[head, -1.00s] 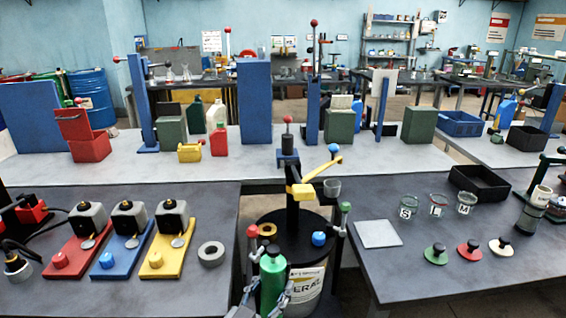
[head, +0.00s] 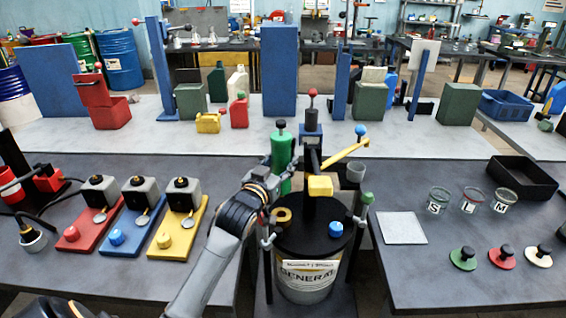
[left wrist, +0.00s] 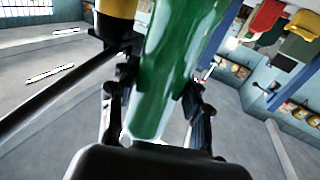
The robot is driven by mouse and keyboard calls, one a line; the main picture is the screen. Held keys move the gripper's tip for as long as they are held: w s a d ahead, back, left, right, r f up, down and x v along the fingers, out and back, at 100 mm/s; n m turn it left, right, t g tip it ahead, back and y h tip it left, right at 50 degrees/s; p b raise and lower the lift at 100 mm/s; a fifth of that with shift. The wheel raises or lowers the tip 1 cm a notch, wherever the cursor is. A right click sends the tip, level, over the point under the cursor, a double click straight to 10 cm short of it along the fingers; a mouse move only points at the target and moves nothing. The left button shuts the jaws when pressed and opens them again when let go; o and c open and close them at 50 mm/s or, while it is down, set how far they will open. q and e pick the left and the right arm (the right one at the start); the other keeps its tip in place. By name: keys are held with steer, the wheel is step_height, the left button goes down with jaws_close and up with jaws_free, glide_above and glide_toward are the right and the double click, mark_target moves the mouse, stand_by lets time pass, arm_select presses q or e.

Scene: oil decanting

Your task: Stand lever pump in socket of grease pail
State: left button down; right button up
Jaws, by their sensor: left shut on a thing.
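My left gripper (head: 280,174) is shut on a green cylinder (head: 283,148) with a black knob on top. It holds the cylinder upright, just left of a dark post with a yellow lever (head: 345,155). I cannot tell whether the held cylinder or this post is the lever pump. The grease pail (head: 308,275) stands between the tables, and the post rises from its dark lid. A yellow ring (head: 283,216) and a blue cap (head: 335,229) are on the lid. In the left wrist view the cylinder (left wrist: 172,65) fills the space between the fingers; its lower end is hidden. My right gripper is out of view.
Upright rods with grey clamps flank the pail; the right one has a green ball (head: 368,198). A grey cup (head: 355,172) is beside the post. The left table holds red, blue and yellow bases (head: 182,225). The right table holds jars (head: 438,200) and a black tray (head: 510,178).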

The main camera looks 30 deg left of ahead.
arm_select(q)
steer(key=shift+s+f+b, duration=0.2)
steer(key=shift+f+b, duration=0.3)
steer(key=shift+b, duration=0.1)
step_height(320, 180, down, 3)
steer(key=b, duration=0.3)
steer(key=shift+w+f, duration=0.1)
steer(key=shift+w, duration=0.05)
steer(key=shift+f+b, duration=0.4)
steer(key=shift+f, duration=0.45)
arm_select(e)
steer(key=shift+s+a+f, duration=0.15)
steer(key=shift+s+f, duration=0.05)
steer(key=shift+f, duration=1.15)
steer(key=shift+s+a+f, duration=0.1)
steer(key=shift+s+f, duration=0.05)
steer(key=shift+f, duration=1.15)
arm_select(q)
steer(key=shift+p, duration=0.3)
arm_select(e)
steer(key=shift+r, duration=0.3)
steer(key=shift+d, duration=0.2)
arm_select(q)
steer(key=shift+p, duration=0.7)
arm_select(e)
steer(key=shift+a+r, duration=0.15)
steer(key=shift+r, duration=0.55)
